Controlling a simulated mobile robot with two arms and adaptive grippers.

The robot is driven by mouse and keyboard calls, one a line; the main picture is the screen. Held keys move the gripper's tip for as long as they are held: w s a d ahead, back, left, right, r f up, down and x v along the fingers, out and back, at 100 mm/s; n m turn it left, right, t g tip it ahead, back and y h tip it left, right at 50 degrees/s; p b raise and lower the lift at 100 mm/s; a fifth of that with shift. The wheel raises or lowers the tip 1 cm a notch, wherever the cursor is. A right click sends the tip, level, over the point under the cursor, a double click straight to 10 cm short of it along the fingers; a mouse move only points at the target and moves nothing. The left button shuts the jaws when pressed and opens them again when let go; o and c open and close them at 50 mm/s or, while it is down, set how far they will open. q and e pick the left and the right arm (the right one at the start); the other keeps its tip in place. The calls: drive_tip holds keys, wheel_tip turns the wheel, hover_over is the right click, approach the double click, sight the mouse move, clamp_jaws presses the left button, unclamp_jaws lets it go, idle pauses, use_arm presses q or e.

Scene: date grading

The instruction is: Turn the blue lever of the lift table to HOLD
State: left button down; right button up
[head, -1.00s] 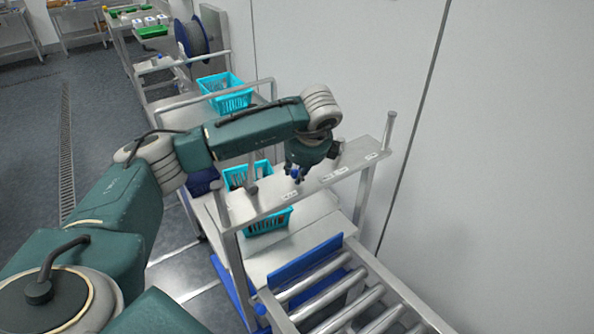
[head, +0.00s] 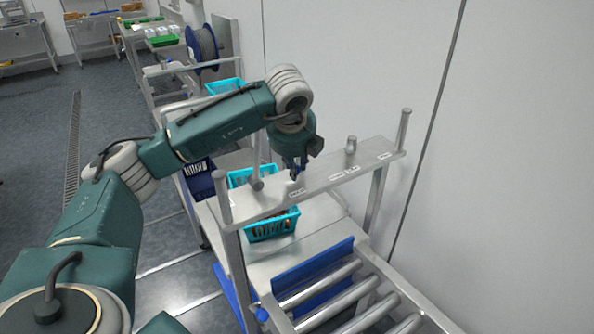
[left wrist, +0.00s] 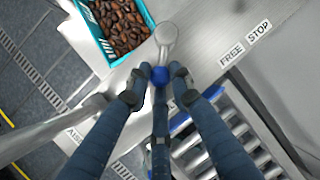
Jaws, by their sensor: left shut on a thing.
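The blue lever knob (left wrist: 160,75) shows in the left wrist view, at the end of a grey lever hub (left wrist: 166,35). My left gripper (left wrist: 161,72) is shut on the knob, with its fingers on both sides of it. In the head view my left gripper (head: 296,172) is over the grey top rail (head: 320,180), near a small label (head: 297,192) too small to read. The FREE label (left wrist: 231,55) and STOP label (left wrist: 258,32) are right of the lever in the wrist view. I cannot read any HOLD label. My right gripper is not in view.
A cyan basket of brown dates (left wrist: 150,14) lies close beside the lever; it also shows below the rail (head: 272,232). A roller conveyor (head: 350,298) is in front. Upright posts (head: 403,128) stand on the rail. A white wall is at right.

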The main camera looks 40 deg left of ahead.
use_arm(q)
drive_tip(key=shift+s+f, duration=0.1)
drive_tip(key=shift+f, duration=0.05)
drive_tip(key=c, duration=1.5)
unclamp_jaws()
drive_tip(key=shift+c, duration=0.2)
drive_tip(key=shift+s, duration=0.1)
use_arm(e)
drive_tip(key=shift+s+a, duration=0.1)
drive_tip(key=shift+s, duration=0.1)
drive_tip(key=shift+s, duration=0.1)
use_arm(q)
drive_tip(key=v, duration=1.2)
drive_tip(key=shift+d+r, duration=0.15)
drive_tip(key=shift+r, duration=0.05)
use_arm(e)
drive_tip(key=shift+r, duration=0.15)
